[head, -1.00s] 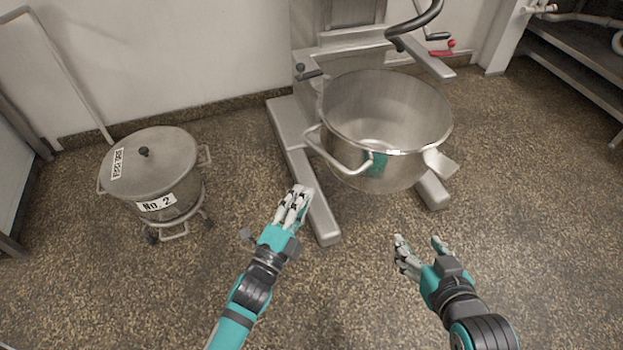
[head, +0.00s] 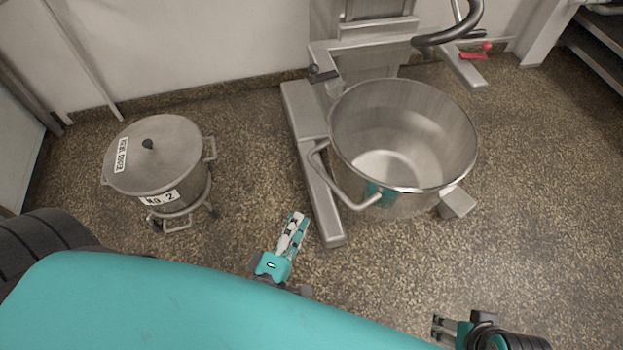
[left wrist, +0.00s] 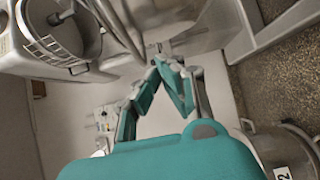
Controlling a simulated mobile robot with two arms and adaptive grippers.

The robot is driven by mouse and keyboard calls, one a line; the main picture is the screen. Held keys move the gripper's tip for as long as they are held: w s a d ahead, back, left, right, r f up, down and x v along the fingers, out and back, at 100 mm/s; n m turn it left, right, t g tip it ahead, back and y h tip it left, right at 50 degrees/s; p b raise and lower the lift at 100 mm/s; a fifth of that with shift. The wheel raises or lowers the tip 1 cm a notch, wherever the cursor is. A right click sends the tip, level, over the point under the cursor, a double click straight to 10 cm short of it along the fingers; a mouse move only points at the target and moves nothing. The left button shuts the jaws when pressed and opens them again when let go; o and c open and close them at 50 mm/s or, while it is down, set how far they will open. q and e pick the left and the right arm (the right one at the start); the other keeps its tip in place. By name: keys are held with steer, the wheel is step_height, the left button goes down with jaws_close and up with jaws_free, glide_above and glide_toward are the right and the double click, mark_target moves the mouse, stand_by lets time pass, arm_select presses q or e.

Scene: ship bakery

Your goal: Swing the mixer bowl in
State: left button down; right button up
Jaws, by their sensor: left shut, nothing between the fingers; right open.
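The mixer bowl (head: 430,118), a large open steel bowl, sits in front of the mixer column (head: 372,35) above the base legs. A looped handle (head: 340,183) sticks out on its left side, toward me. My left gripper (head: 297,222) is shut and empty, low and left of the bowl, beside the left base leg (head: 318,190) and apart from the handle. It also shows in the left wrist view (left wrist: 157,68). My right gripper (head: 440,328) is open and empty at the bottom edge, below the bowl, partly cut off.
A lidded pot (head: 160,155) marked "No. 2" stands on a wheeled stand at the left. A red-knobbed lever (head: 480,50) is at the back right of the mixer. Shelving (head: 600,50) stands at the far right. The floor right of the bowl is clear.

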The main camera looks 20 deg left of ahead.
arm_select(q)
glide_toward(335, 168)
steer(key=w+a, duration=0.2)
steer(key=a, duration=0.1)
steer(key=shift+w+d+b, duration=0.7)
steer(key=shift+w+d, duration=0.75)
steer(key=shift+d, duration=0.05)
